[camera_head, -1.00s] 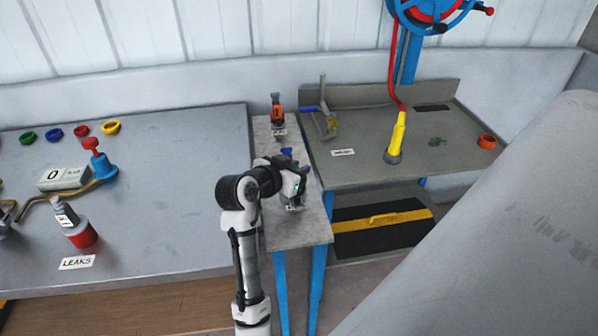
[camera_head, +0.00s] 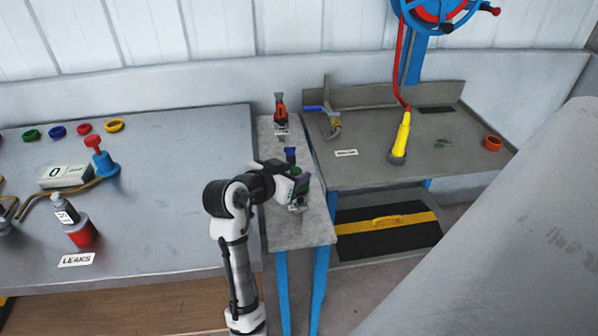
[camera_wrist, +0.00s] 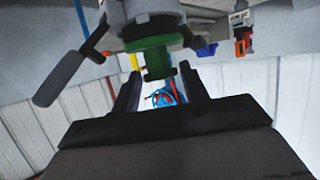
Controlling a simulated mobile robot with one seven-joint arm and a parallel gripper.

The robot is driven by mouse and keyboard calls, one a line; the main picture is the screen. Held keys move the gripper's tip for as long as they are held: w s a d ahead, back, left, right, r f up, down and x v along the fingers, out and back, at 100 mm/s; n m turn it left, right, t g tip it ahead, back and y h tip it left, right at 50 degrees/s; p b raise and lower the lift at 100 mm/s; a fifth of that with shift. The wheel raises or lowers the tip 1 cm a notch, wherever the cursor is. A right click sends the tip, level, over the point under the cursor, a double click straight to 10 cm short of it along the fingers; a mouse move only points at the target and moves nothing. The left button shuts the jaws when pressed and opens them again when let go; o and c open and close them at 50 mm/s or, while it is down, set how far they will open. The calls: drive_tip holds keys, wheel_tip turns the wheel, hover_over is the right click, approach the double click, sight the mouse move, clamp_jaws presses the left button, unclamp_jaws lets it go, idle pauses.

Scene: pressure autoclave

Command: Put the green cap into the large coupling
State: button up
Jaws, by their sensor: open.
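The green cap (camera_wrist: 155,56) shows in the wrist view, which looks upside down. Its wide flange sits against the end of a grey-white fitting with a lever, which looks like the large coupling (camera_wrist: 148,8). The cap's narrow stem lies between my fingers, with a gap on each side. How deep the cap sits is hidden. My gripper (camera_wrist: 158,76) is open around the stem.
On the narrow bench (camera_head: 290,230), a blue-capped fitting (camera_head: 290,154) and an orange-topped fitting (camera_head: 281,108) stand behind. The left table (camera_head: 160,200) holds colored rings and a gauge. The right bench (camera_head: 370,170) holds a yellow nozzle (camera_head: 402,135). The narrow bench's front is clear.

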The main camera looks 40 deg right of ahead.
drive_tip(key=b+v, duration=0.1)
drive_tip(key=v, duration=0.7)
drive_tip(key=shift+a, duration=0.35)
drive_tip(key=shift+r, duration=0.1)
